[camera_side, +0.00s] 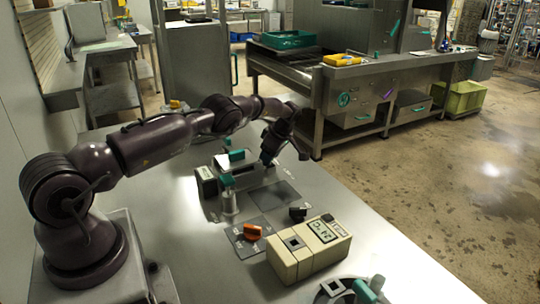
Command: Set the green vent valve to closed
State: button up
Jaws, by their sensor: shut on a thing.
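A green lever (226,180) sits on top of a short metal post (230,204), left of the middle of the bench. It looks like the vent valve; its exact setting is too small to read. A second green piece (236,155) is just behind it, on a grey box-like unit (247,175). My gripper (270,160) points down at the right end of that unit, to the right of both green pieces and apart from the lever. It is shut on a small dark part at the unit, mostly hidden by the fingers.
An orange knob (252,232) on a grey plate, a black knob (297,214) and a beige unit with a display (322,231) are nearer the camera. A green handle (365,291) on a round dark fitting is at the bottom edge.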

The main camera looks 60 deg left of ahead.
jog(key=m+t, duration=0.1)
jog(key=m, duration=0.2)
jog(key=m+t, duration=0.1)
jog(key=m, duration=0.2)
jog(key=shift+s+d+y, duration=0.1)
jog(key=shift+y, duration=0.2)
jog(key=m+t, duration=0.2)
jog(key=m, duration=0.2)
jog(key=shift+s+m, duration=0.1)
jog(key=shift+m, duration=0.2)
jog(key=shift+m+t+h, duration=0.4)
jog(key=shift+m, duration=0.9)
jog(key=o, duration=0.6)
jog(key=shift+o, duration=0.2)
jog(key=v, duration=1.3)
jog(key=shift+s, duration=0.1)
